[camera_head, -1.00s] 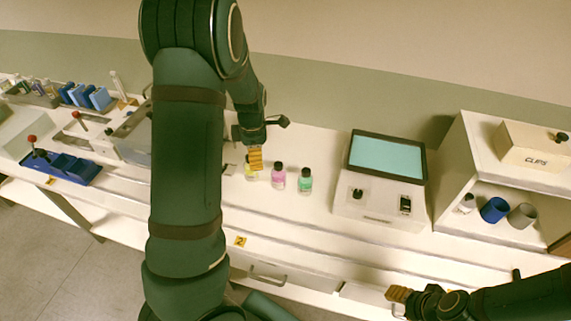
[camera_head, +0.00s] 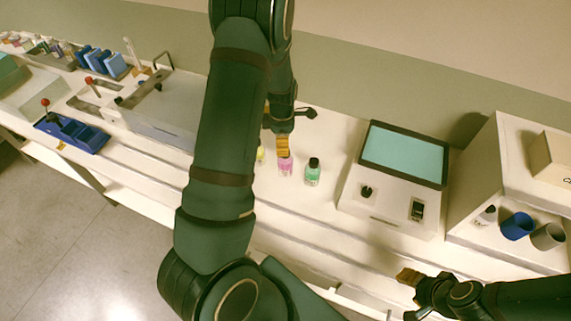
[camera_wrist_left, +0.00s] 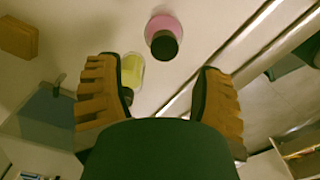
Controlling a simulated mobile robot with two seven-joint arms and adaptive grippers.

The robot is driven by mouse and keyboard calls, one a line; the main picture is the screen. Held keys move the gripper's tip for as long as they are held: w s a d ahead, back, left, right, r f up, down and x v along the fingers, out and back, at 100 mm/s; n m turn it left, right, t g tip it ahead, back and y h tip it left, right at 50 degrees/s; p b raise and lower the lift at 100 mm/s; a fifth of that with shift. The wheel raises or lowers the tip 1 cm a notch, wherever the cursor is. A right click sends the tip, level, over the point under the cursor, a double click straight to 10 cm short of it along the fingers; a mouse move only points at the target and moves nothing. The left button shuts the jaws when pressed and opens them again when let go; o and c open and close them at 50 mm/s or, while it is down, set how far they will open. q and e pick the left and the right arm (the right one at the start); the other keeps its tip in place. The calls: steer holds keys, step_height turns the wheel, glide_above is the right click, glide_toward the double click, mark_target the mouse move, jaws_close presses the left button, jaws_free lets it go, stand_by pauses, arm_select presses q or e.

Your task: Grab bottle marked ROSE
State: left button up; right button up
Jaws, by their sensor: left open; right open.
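Three small bottles stand in a row on the white bench. The pink bottle (camera_head: 286,170) is partly behind my left gripper (camera_head: 283,150), its cap hidden in the head view. The green bottle (camera_head: 313,176) with a black cap stands to its right, and the yellow bottle (camera_head: 260,155) is mostly hidden by my left arm. No label is readable, so I cannot tell which is ROSE. In the left wrist view, my open fingers (camera_wrist_left: 157,75) show the yellow bottle (camera_wrist_left: 132,72) near the left finger and the dark-capped pink bottle (camera_wrist_left: 163,30) beyond the fingertips. My right gripper (camera_head: 409,277) is open and empty.
A device with a teal screen (camera_head: 403,155) stands right of the bottles. A shelf holds a blue cup (camera_head: 517,226) and a grey cup (camera_head: 547,237). Some bench is clear around the green bottle.

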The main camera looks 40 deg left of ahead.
mark_target(285, 162)
arm_select(q)
steer(key=shift+w+d+f, duration=0.1)
steer(key=shift+d+f, duration=0.1)
steer(key=shift+f, duration=1.15)
steer(key=shift+w+d+f, duration=0.1)
steer(key=shift+d+f, duration=0.1)
steer(key=shift+f, duration=1.15)
jaws_close()
